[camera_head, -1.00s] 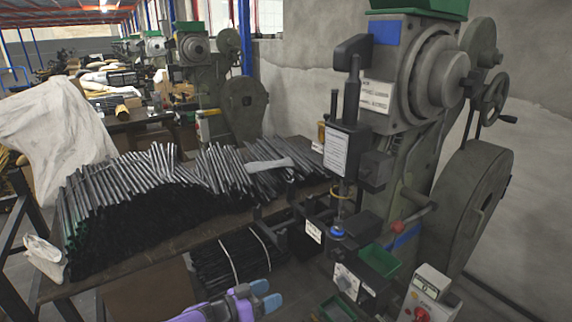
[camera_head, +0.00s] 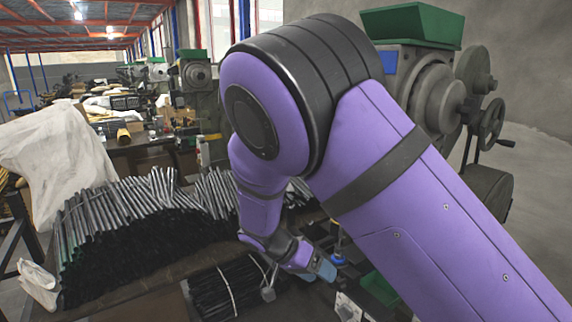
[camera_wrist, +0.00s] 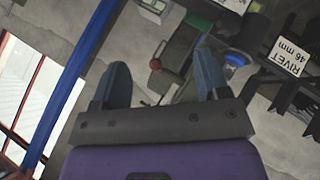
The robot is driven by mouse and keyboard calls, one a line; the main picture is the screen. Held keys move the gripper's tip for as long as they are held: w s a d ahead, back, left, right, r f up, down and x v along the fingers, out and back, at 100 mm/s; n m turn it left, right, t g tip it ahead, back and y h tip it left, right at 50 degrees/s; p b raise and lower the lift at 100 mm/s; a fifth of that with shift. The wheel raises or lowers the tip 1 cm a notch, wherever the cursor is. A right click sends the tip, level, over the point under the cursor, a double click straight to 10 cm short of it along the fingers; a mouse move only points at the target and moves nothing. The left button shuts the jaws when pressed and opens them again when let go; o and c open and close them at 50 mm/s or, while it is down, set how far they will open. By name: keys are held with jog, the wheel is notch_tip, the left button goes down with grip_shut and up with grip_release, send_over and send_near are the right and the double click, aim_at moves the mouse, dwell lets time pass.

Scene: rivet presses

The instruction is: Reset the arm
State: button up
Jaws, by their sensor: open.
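My arm, purple with black bands, fills the middle and right of the head view. My gripper (camera_head: 318,268) is at its far end, low in the middle of that view, near the front of the rivet press (camera_head: 415,95). In the wrist view my gripper (camera_wrist: 160,85) shows two blue-grey fingers spread wide, with nothing between them but the background. The press's red-knobbed lever (camera_wrist: 155,64) and blue-topped part (camera_wrist: 235,60) appear beyond the fingers. My arm hides most of the press body in the head view.
A table holds a large pile of dark rods (camera_head: 130,230) at left. A strapped bundle of rods (camera_head: 228,288) lies below it. A white sheet (camera_head: 50,150) drapes at far left. A "RIVET 46 mm" label (camera_wrist: 290,55) shows in the wrist view.

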jog(key=s+d+r+n+y, duration=0.2)
jog(key=s+d+r+y, duration=0.2)
jog(key=d+r, duration=0.5)
jog(key=s+d+r+n+y, duration=0.2)
jog(key=s+d+r+y, duration=0.15)
jog(key=d+r, duration=0.55)
jog(key=s+d+r+n+t+y, duration=0.1)
jog(key=s+d+r+n+t, duration=0.1)
jog(key=s+r, duration=0.3)
jog(key=s+d+r+n+t+y, duration=0.1)
jog(key=s+d+r+t, duration=0.2)
jog(key=s, duration=0.8)
notch_tip(320, 180, up, 2)
jog(key=shift+s+r+n+t, duration=0.2)
jog(key=shift+n+t, duration=0.1)
jog(key=shift+n, duration=0.1)
